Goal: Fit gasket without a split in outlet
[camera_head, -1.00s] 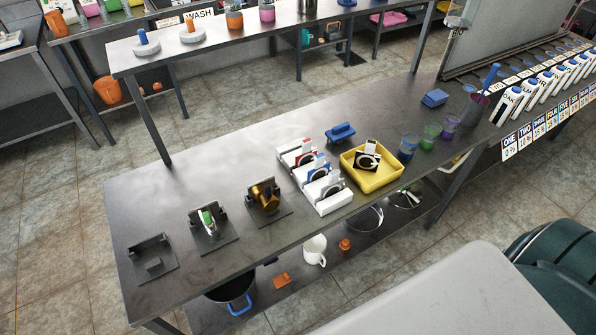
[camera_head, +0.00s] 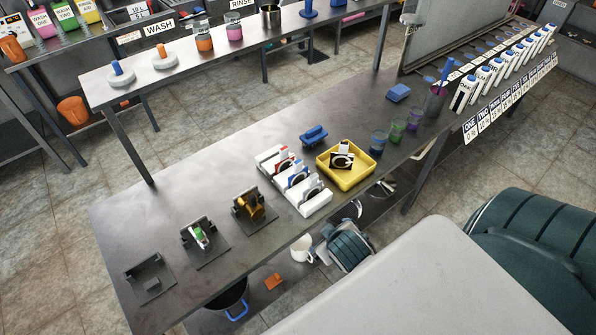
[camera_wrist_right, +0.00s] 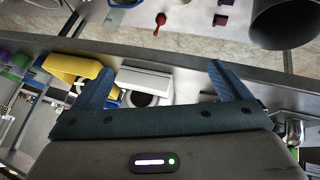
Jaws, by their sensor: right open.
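Three white holders (camera_head: 309,206) stand in a row on the long dark bench, with dark ring-shaped gaskets and tags at them. Another dark ring with a white tag (camera_head: 342,160) lies in the yellow tray (camera_head: 362,181). I cannot tell which rings are split. A brass-coloured fitting (camera_head: 252,206) sits in a black stand left of the holders. A stand with a green and white part (camera_head: 200,237) and an empty black stand (camera_head: 149,278) are further left. My right gripper (camera_wrist_right: 160,72) is open and empty, facing the bench edge, holder and tray. My left gripper is out of view.
A lower shelf carries a white mug (camera_head: 302,249) and a blue-handled pot (camera_head: 234,300).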

